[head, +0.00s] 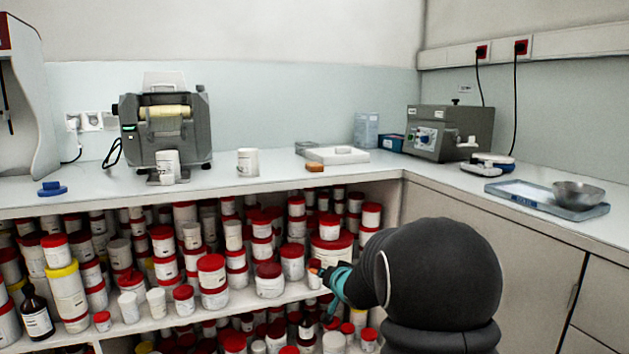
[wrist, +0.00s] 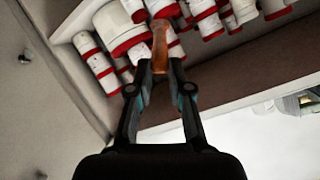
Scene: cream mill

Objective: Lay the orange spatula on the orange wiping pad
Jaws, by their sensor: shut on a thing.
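My gripper (wrist: 160,68) is shut on the orange spatula (wrist: 160,42), which sticks out beyond the fingertips in the wrist view. The rest of the spatula is hidden by my gripper or too small to tell. The orange wiping pad (head: 315,167) is a small block lying on the counter near its front edge, above and apart from my gripper. Nothing is seen on top of it.
The counter (head: 220,185) overhangs shelves crowded with red-lidded white jars (head: 211,271). A white tray (head: 337,155) lies behind the pad. A white jar (head: 248,162) stands to its left and a roller mill (head: 165,130) farther left. Counter between jar and pad is clear.

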